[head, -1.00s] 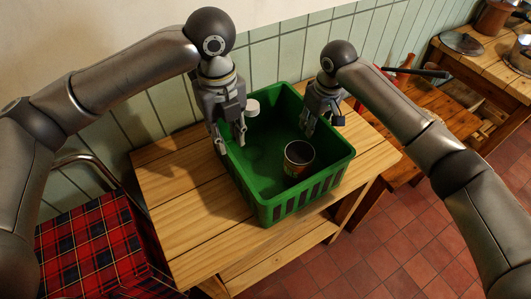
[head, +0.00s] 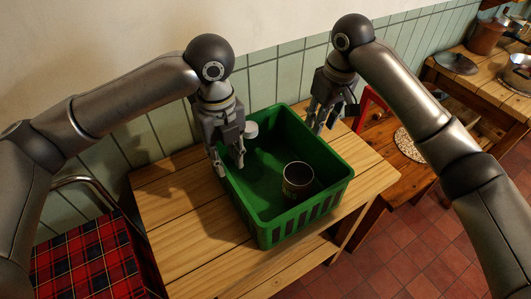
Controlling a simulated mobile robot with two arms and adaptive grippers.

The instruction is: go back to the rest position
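My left gripper (head: 229,168) hangs at the left wall of the green crate (head: 308,221). Its fingers are spread, one outside the wall and one inside, with the rim between them. Whether a finger touches the wall I cannot tell. My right gripper (head: 318,126) is raised at the crate's back right rim, its fingers apart with nothing seen between them. An open tin (head: 298,188) stands upright in the crate, and a small white-topped item (head: 251,131) is near its back left, partly hidden by the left gripper.
The crate stands on a pine table (head: 180,225). A tartan-covered seat (head: 80,255) is at the lower left. A tiled wall is close behind. At the right are a red-framed chair (head: 374,107), a round mat (head: 410,146) and a counter with pots (head: 517,70).

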